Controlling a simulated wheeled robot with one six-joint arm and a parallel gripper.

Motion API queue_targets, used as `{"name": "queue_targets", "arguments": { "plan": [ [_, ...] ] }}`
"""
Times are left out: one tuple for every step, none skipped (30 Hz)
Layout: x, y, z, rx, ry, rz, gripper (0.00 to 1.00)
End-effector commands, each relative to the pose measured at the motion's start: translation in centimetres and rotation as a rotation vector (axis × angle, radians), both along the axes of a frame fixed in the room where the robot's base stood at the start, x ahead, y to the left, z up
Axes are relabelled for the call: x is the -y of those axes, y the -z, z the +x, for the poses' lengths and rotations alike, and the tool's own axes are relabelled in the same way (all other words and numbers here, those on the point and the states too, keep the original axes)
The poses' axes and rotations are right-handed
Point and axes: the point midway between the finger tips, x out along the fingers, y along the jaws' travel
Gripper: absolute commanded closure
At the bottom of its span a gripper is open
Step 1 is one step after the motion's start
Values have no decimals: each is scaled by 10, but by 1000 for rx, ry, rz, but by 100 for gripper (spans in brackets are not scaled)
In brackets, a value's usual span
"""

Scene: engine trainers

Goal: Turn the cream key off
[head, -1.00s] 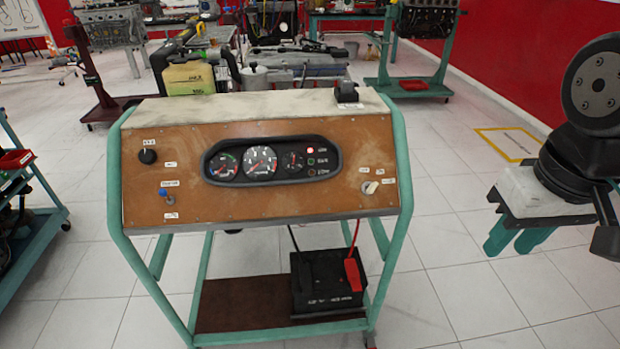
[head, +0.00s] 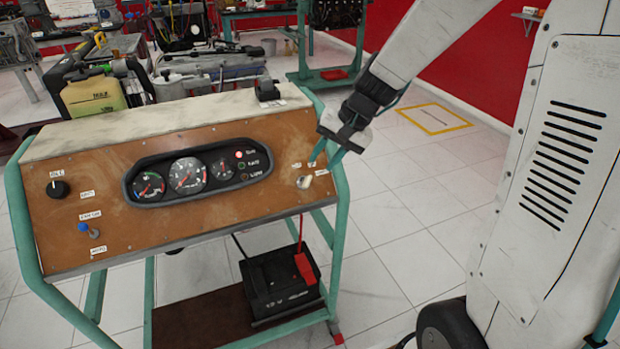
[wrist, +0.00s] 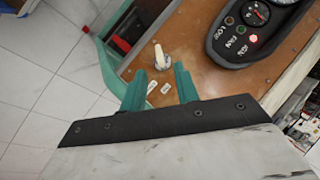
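The cream key (head: 304,181) sits in its switch at the right end of the brown panel (head: 190,218), with small white labels around it. It also shows in the wrist view (wrist: 161,57), just beyond my fingertips, its grip pointing up and slightly left there. My gripper (head: 324,159) is near the panel's right edge, close to the key. In the wrist view my gripper (wrist: 160,72) has its two teal fingers apart with nothing between them. The key looks clear of both fingers, but the exact gap is hard to tell.
The gauge cluster (head: 195,171) has a lit red lamp at its right. A black knob (head: 57,189) and a blue-tipped switch (head: 84,228) are at the panel's left. A green frame carries the panel, with a black battery (head: 280,285) below. Open floor lies to the right.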

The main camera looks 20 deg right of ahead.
Motion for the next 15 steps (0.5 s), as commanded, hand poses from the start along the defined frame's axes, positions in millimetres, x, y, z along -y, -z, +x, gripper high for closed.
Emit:
{"name": "queue_targets", "arguments": {
  "plan": [
    [2, 5, 4, -2, 13, 4, 69],
    [2, 7, 6, -2, 18, 7, 69],
    [2, 10, 8, -2, 21, 9, 69],
    [1, 12, 9, -2, 22, 9, 69],
    [0, 15, 10, -3, 21, 9, 69],
    [-2, 20, 11, -3, 22, 10, 69],
    [-4, 23, 12, -4, 23, 10, 69],
    [-6, 28, 12, -4, 23, 10, 69],
    [-9, 34, 14, -5, 22, 8, 69],
    [-11, 38, 15, -5, 21, 10, 69],
    [-13, 43, 16, -4, 20, 10, 69],
    [-15, 48, 18, -4, 22, 9, 69],
    [-17, 52, 19, -5, 23, 9, 69],
    [-19, 56, 20, -4, 21, 9, 69],
    [-21, 60, 21, -3, 21, 9, 69]
  ]
}}
